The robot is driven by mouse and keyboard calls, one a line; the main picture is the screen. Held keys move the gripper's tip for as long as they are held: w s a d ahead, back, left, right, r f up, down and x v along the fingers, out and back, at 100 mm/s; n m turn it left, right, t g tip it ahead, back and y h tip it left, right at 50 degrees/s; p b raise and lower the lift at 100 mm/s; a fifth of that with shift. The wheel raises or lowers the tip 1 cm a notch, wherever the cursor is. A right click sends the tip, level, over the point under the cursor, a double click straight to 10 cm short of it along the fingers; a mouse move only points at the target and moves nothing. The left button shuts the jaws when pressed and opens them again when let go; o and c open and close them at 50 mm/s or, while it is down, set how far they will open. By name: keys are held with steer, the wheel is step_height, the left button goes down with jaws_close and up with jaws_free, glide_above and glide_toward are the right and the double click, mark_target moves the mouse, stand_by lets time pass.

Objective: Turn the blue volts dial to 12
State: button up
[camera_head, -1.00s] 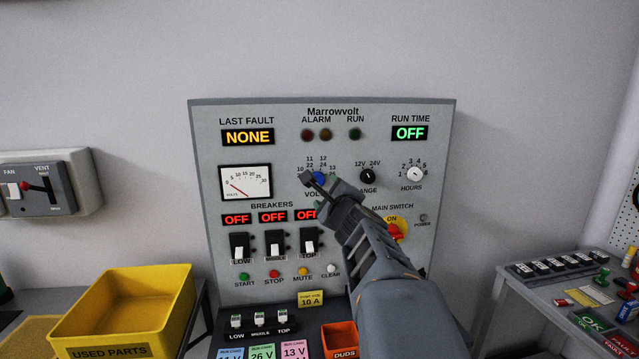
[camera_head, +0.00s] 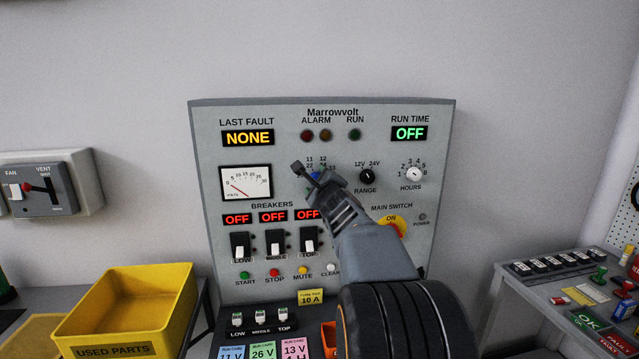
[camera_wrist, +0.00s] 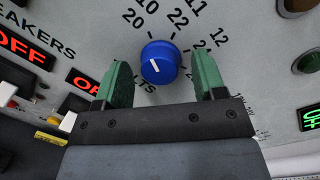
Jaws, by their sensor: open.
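The blue volts dial (camera_wrist: 160,62) sits on the grey Marrowvolt panel (camera_head: 290,160), between my open fingers in the wrist view. A finger stands to each side of it, with visible gaps. Its white mark is on the lower-left part of its face in that view. Numbers 10/20, 11/22 and 12 curve around the far side of the dial. In the head view my gripper (camera_head: 312,172) covers most of the dial, and only a bit of blue shows. The voltmeter (camera_head: 246,182) has its needle near the low end.
The range knob (camera_head: 367,176) and hours knob (camera_head: 414,174) are right of the dial. Breaker switches (camera_head: 275,246) stand below left, under displays reading OFF. The yellow main switch (camera_head: 391,222) is partly behind my arm. A yellow used parts bin (camera_head: 120,310) stands lower left.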

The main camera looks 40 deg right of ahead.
steer(key=c, duration=0.9)
steer(key=shift+f+m+b, duration=0.15)
steer(key=shift+m+b, duration=0.15)
steer(key=shift+b, duration=0.1)
steer(key=m+h+b, duration=0.1)
steer(key=m+b, duration=0.4)
steer(key=m, duration=0.4)
steer(key=m+h+b, duration=0.1)
steer(key=m+b, duration=0.4)
steer(key=m, duration=0.4)
steer(key=shift+m, duration=0.3)
steer(key=o, duration=0.9)
